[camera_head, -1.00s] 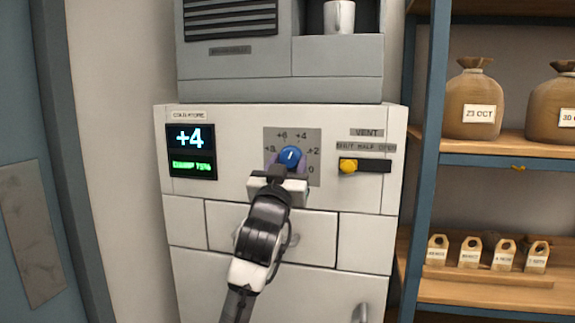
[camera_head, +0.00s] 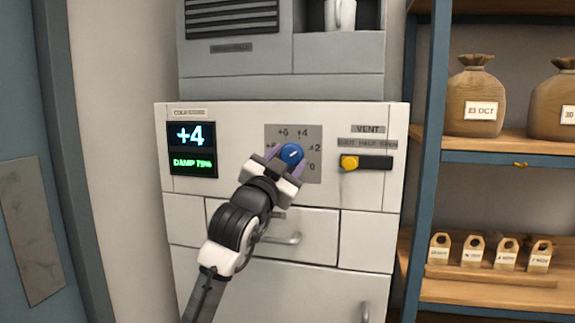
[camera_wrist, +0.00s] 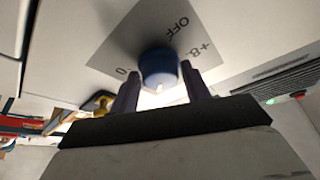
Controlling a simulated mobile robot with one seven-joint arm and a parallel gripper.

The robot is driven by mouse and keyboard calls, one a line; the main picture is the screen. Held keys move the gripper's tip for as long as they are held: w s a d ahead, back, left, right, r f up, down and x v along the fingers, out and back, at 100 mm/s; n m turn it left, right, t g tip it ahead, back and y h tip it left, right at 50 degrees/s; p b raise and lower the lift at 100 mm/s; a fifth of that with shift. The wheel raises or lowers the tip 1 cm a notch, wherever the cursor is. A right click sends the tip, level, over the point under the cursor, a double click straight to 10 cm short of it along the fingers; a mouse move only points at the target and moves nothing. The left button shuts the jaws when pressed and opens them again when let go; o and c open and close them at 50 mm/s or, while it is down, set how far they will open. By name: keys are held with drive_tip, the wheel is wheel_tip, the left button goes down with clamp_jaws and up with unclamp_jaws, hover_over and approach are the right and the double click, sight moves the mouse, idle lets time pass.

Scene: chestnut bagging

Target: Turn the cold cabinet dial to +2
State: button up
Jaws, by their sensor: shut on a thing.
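The blue dial (camera_head: 291,154) sits on a grey scale plate (camera_head: 311,134) on the white cold cabinet (camera_head: 235,121). The plate's marks include +6, +4, +2 and 0. The dial's white pointer line leans up and to the right, between +4 and +2. My gripper (camera_head: 287,160) is shut on the dial, with one purple finger on each side. In the wrist view the dial (camera_wrist: 159,68) sits between the fingers (camera_wrist: 160,90), and OFF and +8 show on the plate. The cabinet display (camera_head: 191,147) reads +4, with a green DAMP line below it.
A yellow vent knob (camera_head: 349,162) on a dark slot is right of the dial. Drawers with handles (camera_head: 283,238) lie below. A grey machine (camera_head: 235,62) with a white cup (camera_head: 340,14) stands on top. Shelves (camera_head: 495,157) at right hold sacks and small tagged bags.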

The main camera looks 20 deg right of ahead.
drive_tip(key=m+g, duration=0.1)
drive_tip(key=m, duration=0.1)
drive_tip(key=m+g, duration=0.1)
drive_tip(key=m, duration=0.1)
drive_tip(key=shift+a+r+m+h, duration=0.1)
drive_tip(key=shift+r+m+h, duration=0.05)
drive_tip(key=shift+m+h, duration=0.2)
drive_tip(key=shift+a, duration=0.1)
drive_tip(key=shift+c, duration=0.5)
drive_tip(key=o, duration=0.9)
drive_tip(key=shift+w, duration=0.1)
drive_tip(key=shift+o, duration=0.2)
drive_tip(key=b+v, duration=0.4)
drive_tip(key=v, duration=0.9)
drive_tip(key=shift+s+a, duration=0.25)
